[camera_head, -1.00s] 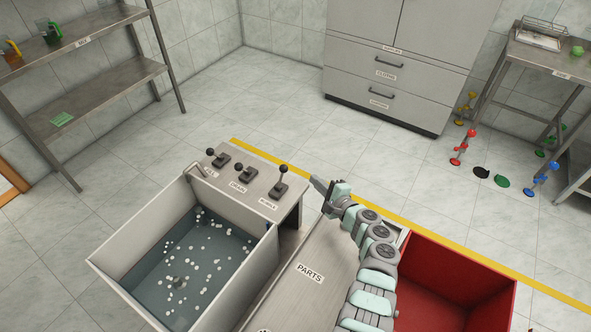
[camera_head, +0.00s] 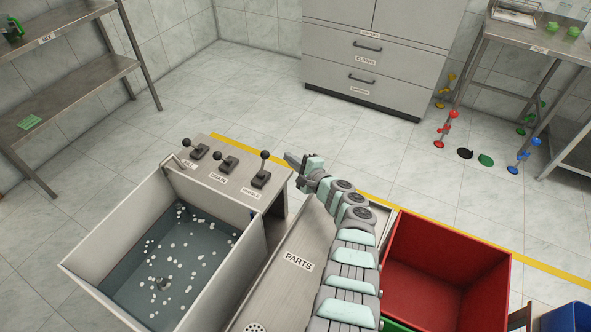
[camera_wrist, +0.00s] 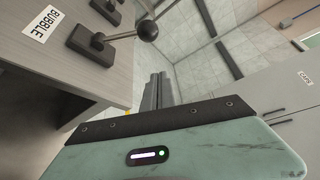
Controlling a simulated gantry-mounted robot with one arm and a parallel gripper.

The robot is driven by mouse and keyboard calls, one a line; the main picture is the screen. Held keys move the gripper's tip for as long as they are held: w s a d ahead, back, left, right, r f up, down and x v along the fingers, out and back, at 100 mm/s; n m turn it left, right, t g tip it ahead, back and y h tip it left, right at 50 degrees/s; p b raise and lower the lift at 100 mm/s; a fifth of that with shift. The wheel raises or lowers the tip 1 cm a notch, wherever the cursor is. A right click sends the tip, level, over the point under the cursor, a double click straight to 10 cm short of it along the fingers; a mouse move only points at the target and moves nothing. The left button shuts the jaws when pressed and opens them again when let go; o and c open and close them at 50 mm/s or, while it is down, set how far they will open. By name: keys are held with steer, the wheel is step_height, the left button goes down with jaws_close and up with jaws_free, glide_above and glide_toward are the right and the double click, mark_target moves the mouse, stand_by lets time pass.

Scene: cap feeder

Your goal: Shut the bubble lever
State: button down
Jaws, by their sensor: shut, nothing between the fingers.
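The bubble lever (camera_head: 262,170) stands near upright on its black base at the right end of the panel, with a dark ball knob on top. Its BUBBLE label (camera_head: 251,193) is in front of it. In the wrist view the lever's ball knob (camera_wrist: 147,30) and shaft show large at upper left, next to the label (camera_wrist: 41,24). My gripper (camera_head: 290,158) is just right of the lever, at about knob height in the picture, with a small gap. Its fingers (camera_wrist: 157,90) are shut and empty, below the knob in the wrist view.
The fill lever (camera_head: 197,150) and drain lever (camera_head: 226,163) lean left on the same panel. A basin of water (camera_head: 110,230) with white bits lies in front. The PARTS surface (camera_head: 297,261) and a red bin (camera_head: 450,262) are right. Floor behind the panel is clear.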

mark_target(263, 164)
steer(key=b+x, duration=0.2)
steer(key=x, duration=0.1)
steer(key=r+b+x, duration=0.1)
steer(key=b, duration=0.1)
steer(key=shift+w+a, duration=0.1)
steer(key=shift+a, duration=0.2)
steer(key=s+a+p, duration=0.1)
steer(key=p, duration=0.2)
steer(key=shift+s+r+p, duration=0.2)
steer(key=shift+p, duration=0.2)
steer(key=shift+s+a+r+p, duration=0.2)
steer(key=shift+s+a+p, duration=0.35)
steer(key=shift+p, duration=0.5)
steer(key=shift+a, duration=0.1)
steer(key=shift+f, duration=0.1)
